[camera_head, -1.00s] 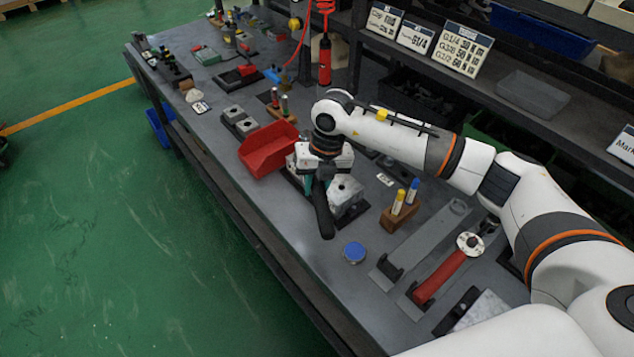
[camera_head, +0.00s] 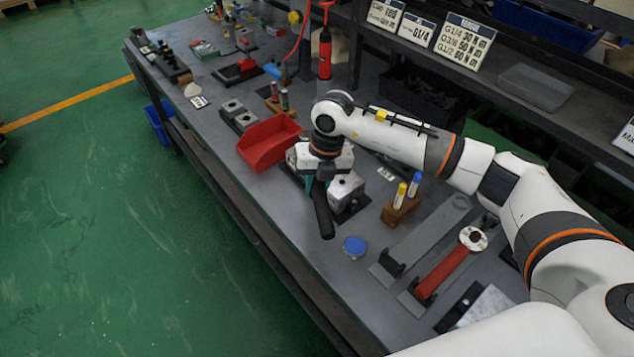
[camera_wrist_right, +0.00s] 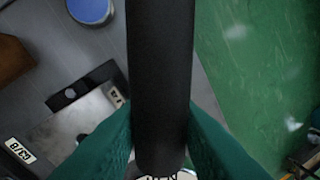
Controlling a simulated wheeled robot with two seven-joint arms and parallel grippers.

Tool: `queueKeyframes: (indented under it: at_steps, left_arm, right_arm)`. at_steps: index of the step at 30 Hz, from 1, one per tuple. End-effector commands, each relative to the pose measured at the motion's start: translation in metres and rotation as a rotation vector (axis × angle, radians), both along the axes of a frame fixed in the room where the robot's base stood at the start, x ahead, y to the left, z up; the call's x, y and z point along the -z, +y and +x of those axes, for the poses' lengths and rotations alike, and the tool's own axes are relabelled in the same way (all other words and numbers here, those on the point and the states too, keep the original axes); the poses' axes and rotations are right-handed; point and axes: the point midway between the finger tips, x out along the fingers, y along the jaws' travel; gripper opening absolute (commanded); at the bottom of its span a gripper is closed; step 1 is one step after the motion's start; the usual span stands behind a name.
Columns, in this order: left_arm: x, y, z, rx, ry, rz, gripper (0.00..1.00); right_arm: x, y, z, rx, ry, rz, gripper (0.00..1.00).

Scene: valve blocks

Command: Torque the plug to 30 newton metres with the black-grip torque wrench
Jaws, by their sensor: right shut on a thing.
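My right gripper (camera_head: 318,184) points down over the bench, its green fingers closed around the black grip of the torque wrench (camera_head: 324,215). In the right wrist view the black grip (camera_wrist_right: 160,65) runs between the two green fingers (camera_wrist_right: 160,140). The wrench's head is hidden under the gripper and wrist. A metal valve block (camera_head: 346,188) stands on a dark plate close beside the gripper. In the right wrist view a block (camera_wrist_right: 75,125) shows, with a G3/8 label (camera_wrist_right: 20,150) near it. The plug cannot be made out. My left gripper is out of view.
A red-grip wrench (camera_head: 442,272) lies in a holder, beside an empty grey holder (camera_head: 425,238). A wooden block with two markers (camera_head: 401,207), a blue lid (camera_head: 355,247) and a red bin (camera_head: 268,142) stand nearby. A torque sign (camera_head: 463,42) is on the shelf.

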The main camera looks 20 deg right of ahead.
Motion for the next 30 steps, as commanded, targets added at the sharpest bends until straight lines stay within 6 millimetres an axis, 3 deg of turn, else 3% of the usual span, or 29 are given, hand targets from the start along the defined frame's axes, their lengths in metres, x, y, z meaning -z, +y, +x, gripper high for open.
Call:
queueKeyframes:
  at_steps: [10,30]
  left_arm:
    - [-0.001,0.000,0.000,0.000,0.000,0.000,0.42]
    - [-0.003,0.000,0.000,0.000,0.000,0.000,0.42]
  right_arm:
    - [-0.002,0.002,0.001,0.008,-0.003,0.002,0.00]
    - [-0.002,0.025,0.007,0.161,-0.003,0.001,0.00]
